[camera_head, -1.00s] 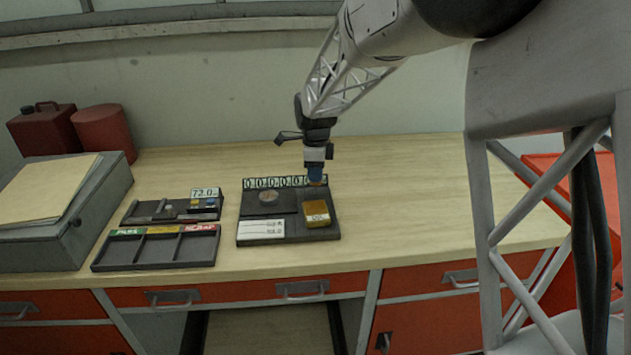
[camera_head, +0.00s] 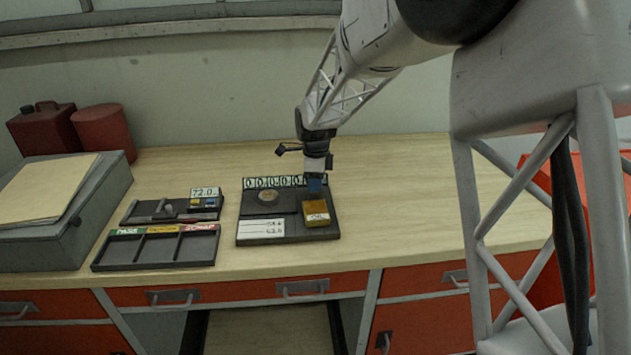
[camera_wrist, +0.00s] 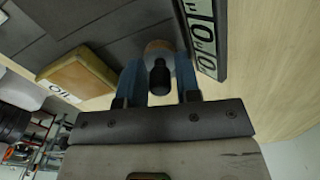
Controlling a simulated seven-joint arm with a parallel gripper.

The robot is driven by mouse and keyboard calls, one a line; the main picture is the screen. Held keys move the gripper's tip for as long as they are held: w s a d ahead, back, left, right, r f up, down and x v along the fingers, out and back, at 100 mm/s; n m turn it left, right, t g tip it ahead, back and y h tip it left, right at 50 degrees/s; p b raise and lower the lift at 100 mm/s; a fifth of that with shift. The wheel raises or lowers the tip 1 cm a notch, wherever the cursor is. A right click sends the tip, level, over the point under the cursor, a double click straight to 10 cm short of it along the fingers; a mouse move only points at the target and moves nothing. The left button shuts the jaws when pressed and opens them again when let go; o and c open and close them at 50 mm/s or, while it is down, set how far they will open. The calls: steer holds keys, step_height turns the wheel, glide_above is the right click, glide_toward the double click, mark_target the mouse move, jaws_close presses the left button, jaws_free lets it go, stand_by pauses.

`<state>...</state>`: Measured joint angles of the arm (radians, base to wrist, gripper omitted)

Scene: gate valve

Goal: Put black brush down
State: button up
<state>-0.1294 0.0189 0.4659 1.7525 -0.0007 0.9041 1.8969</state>
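The black brush, with a dark round knob (camera_wrist: 159,76) and a tan round base (camera_wrist: 160,47), is between the two blue fingers of my gripper (camera_wrist: 160,72) in the wrist view. The fingers flank it closely; whether they press on it is unclear. In the head view my gripper (camera_head: 315,185) points down low over the back right of the dark tray (camera_head: 273,243), behind the yellow block (camera_head: 316,211). The brush cannot be made out in the head view, and contact between its base and the tray is hidden.
A row of number tiles (camera_head: 272,182) runs along the tray's back edge, close to my fingers; it also shows in the wrist view (camera_wrist: 203,38). A sorting tray (camera_head: 155,262) stands left. The bench right of the tray is clear.

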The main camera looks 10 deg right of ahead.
steer(key=shift+r, duration=0.15)
step_height(320, 180, up, 12)
stand_by(0.8)
steer(key=shift+s, duration=0.1)
stand_by(0.6)
steer(key=s+d+r+n, duration=0.2)
steer(key=s+n, duration=0.1)
steer(key=s, duration=0.4)
steer(key=s+d+r+n+t, duration=0.15)
steer(key=s+n, duration=0.25)
steer(key=s, duration=0.4)
steer(key=s+d+r+n, duration=0.2)
steer(key=s+d+n, duration=0.1)
steer(key=s, duration=0.4)
steer(key=s+d+f+n, duration=0.1)
steer(key=s+n, duration=0.4)
steer(key=s, duration=0.5)
steer(key=s+d+f+n+t, duration=0.1)
steer(key=s+f+n, duration=0.3)
steer(key=s, duration=0.6)
steer(key=shift+s+d+n, duration=0.25)
steer(key=shift+d+n, duration=0.25)
steer(key=shift+d, duration=0.15)
